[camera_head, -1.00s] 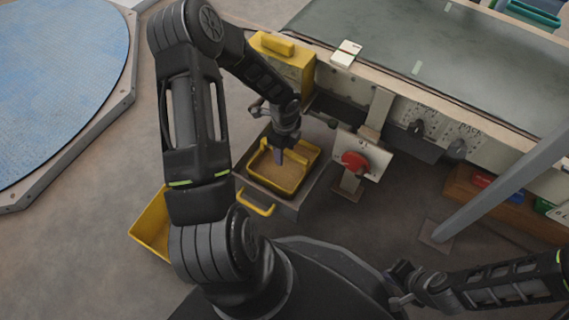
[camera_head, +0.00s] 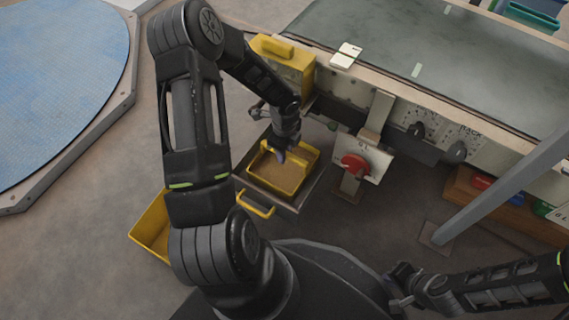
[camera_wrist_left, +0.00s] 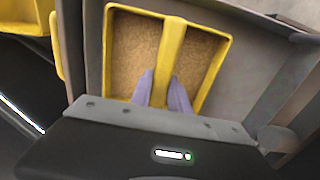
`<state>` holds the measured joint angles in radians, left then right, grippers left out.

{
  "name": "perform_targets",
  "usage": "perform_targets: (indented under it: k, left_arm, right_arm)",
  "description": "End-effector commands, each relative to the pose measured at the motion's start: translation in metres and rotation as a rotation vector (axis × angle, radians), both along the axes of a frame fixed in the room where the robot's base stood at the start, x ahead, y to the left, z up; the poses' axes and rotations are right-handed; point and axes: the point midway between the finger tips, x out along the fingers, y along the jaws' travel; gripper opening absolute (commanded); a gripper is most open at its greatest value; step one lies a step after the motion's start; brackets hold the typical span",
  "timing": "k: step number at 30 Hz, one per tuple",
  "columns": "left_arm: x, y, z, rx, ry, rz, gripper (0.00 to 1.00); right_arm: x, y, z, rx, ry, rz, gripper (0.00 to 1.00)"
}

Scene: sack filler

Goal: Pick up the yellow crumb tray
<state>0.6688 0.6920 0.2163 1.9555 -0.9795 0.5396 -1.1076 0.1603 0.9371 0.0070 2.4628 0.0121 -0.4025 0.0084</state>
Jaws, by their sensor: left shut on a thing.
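The yellow crumb tray (camera_head: 293,186) is a shallow yellow-rimmed tray with brown crumbs in it. It sits in or just over an open grey drawer (camera_head: 309,196) with a yellow handle (camera_head: 254,204). In the left wrist view the crumb tray (camera_wrist_left: 224,47) shows a yellow bar (camera_wrist_left: 172,50) across its middle. My left gripper (camera_head: 281,157) is above the tray, and its purple fingers (camera_wrist_left: 163,88) are shut on that bar. My right gripper (camera_head: 402,287) is at the lower right, away from the tray; its jaw opening is too small to tell.
A yellow box (camera_head: 283,66) stands behind the drawer, beside the green-topped bench (camera_head: 430,50). A red knob (camera_head: 354,165) on a panel is right of the drawer. A yellow bin (camera_head: 151,228) is on the floor at left. A grey post (camera_head: 500,182) stands at right.

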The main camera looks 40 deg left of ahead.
Motion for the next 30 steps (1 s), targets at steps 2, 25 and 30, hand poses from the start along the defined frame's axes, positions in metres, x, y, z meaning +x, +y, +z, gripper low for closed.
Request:
perform_targets:
  k: [2, 25, 30]
  left_arm:
    - [-0.0001, 0.0, 0.0, 0.0, 0.0, 0.0, 0.01]
    - [-0.0002, 0.0, -0.0001, 0.0, 0.0, 0.0, 0.0]
    - [-0.0002, 0.0, -0.0001, 0.0, 0.0, 0.0, 0.0]
  right_arm:
    - [0.0, 0.0, 0.0, 0.0, 0.0, 0.0, 0.0]
    - [0.0, 0.0, 0.0, 0.0, 0.0, 0.0, 0.0]
    - [0.0, 0.0, 0.0, 0.0, 0.0, 0.0, 0.0]
